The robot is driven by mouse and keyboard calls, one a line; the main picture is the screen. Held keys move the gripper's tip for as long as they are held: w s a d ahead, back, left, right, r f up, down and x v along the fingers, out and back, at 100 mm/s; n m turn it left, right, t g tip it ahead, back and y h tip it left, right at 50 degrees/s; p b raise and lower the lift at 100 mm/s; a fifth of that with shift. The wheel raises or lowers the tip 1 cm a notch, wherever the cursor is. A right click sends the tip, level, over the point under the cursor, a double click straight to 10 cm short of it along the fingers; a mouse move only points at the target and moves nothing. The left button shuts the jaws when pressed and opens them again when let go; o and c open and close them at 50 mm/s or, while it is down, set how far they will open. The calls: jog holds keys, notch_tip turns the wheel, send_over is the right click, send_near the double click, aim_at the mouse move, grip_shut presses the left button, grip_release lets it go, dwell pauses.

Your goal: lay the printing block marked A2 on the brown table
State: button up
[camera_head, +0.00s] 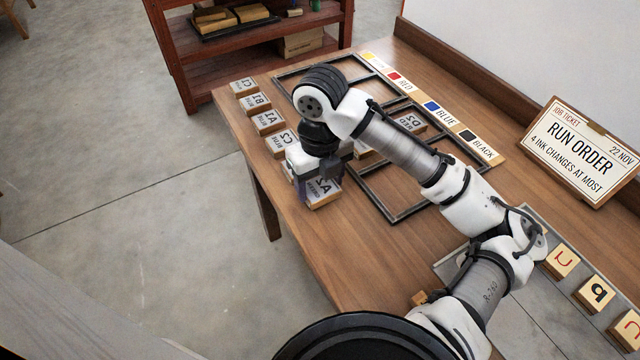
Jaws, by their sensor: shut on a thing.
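The printing block marked A2 (324,192) is a light wooden block with a pale top face and mirrored lettering. It is at the left edge of the brown table (365,255), near the front end of a row of blocks. My gripper (318,180) points down over it and is shut on it. The gripper hides part of the block. I cannot tell whether the block's underside touches the table.
Blocks C1, B1, A1 and C2 (281,143) line the left table edge. Dark frames (376,211) lie mid-table, with block D2 (410,122) inside one. A colour strip (432,107) and a job ticket sign (580,150) are at right. Bare table lies in front of the frames.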

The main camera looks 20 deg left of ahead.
aim_at(320, 187)
jog(key=shift+f, duration=0.65)
jog(key=shift+f, duration=0.25)
jog(key=o, duration=1)
jog(key=shift+r, duration=0.1)
jog(key=shift+o, duration=0.2)
notch_tip(320, 187, up, 12)
jog(key=shift+r, duration=0.2)
